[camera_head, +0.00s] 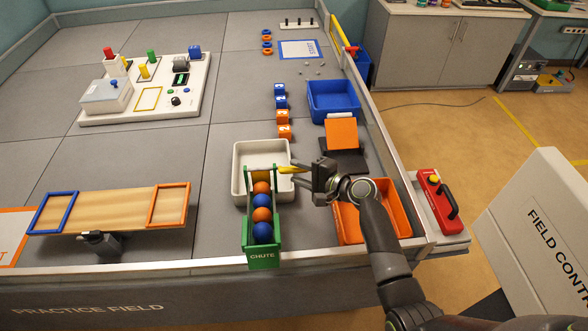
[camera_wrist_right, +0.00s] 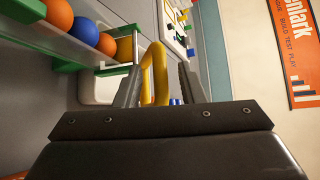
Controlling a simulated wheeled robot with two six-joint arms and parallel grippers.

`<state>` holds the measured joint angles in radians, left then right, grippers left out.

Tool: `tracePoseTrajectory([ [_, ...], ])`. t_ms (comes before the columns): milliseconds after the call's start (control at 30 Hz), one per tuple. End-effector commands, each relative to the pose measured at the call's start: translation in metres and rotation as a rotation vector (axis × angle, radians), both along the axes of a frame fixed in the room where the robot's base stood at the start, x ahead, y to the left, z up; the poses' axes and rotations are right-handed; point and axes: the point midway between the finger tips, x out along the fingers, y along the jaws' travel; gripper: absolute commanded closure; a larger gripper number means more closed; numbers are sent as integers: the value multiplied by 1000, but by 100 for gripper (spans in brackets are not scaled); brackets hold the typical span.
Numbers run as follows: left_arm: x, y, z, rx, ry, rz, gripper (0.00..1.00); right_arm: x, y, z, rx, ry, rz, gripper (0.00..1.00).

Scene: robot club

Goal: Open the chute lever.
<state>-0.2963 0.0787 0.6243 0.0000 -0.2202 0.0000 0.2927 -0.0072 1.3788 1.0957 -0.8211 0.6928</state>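The green chute (camera_head: 248,234) stands at the front of the field and holds a row of orange and blue balls (camera_head: 262,210). The yellow chute lever (camera_head: 291,169) sticks out to the right from its far end. My right gripper (camera_head: 306,172) is at the lever. In the right wrist view the lever's yellow loop (camera_wrist_right: 155,72) stands between the two fingers of the gripper (camera_wrist_right: 160,84). The fingers are apart, with a gap between the loop and the right finger. Whether the left finger touches the loop I cannot tell. My left gripper is not in view.
A white tray (camera_head: 240,149) lies at the chute's far end. An orange bin (camera_head: 346,226) is under my right forearm, and a black stand with an orange panel (camera_head: 341,133) is behind it. A tilting plank (camera_head: 108,209) stands left. The field's middle is clear.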

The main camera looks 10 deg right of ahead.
Motion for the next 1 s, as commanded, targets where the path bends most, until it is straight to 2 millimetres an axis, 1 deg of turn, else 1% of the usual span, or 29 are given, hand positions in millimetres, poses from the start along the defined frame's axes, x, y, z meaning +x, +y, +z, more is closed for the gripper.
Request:
tracePoseTrajectory([
  [33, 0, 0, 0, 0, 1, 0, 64, 4, 4, -1, 1, 1, 1, 64],
  [200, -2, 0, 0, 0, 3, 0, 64, 11, 12, -5, 0, 0, 0, 64],
  [567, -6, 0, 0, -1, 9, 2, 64, 13, 14, -6, 0, 0, -1, 64],
  [833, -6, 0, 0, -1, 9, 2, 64, 13, 14, -5, 0, -1, -1, 99],
  [1000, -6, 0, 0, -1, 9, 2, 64, 14, 14, -5, 1, -1, -1, 100],
])
